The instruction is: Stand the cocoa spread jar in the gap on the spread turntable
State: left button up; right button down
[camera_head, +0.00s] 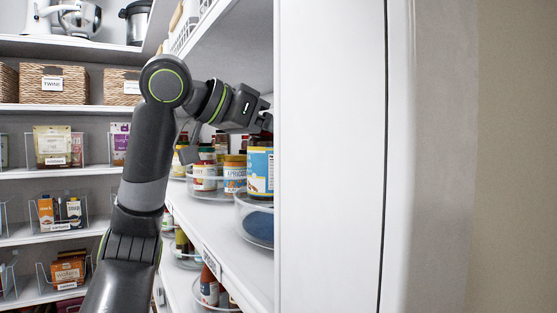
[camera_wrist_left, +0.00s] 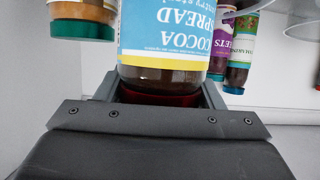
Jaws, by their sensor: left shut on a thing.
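The cocoa spread jar (camera_wrist_left: 165,45) has a blue and yellow label, upside down in the left wrist view, with dark brown contents. My left gripper (camera_wrist_left: 159,93) is shut on it at its red lid end. In the head view, the jar (camera_head: 260,168) hangs upright under the gripper, over a clear-walled turntable (camera_head: 243,222) with a dark blue floor. Its base looks close to that floor, but I cannot tell whether it touches. The white panel hides part of the gripper, jar and turntable. My right gripper is not in view.
Another clear turntable (camera_head: 206,192) behind holds several jars, among them an apricot one (camera_head: 234,172). A white upright panel (camera_head: 330,150) stands close on the right. The left wrist view shows a green-lidded jar (camera_wrist_left: 82,25) and dark jars (camera_wrist_left: 240,55) either side.

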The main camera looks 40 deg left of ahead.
aim_at(276, 162)
pick_arm(q)
jog(key=shift+s+a+f, duration=0.15)
jog(key=shift+a+f, duration=0.25)
jog(key=shift+f, duration=0.4)
jog(key=f, duration=0.1)
jog(key=f+b, duration=0.1)
jog(key=shift+d+f, duration=0.35)
jog(key=shift+f, duration=0.2)
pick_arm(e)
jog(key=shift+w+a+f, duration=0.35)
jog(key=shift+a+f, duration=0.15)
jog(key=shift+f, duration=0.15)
pick_arm(q)
jog(key=o, duration=1.2)
jog(key=shift+d, duration=0.15)
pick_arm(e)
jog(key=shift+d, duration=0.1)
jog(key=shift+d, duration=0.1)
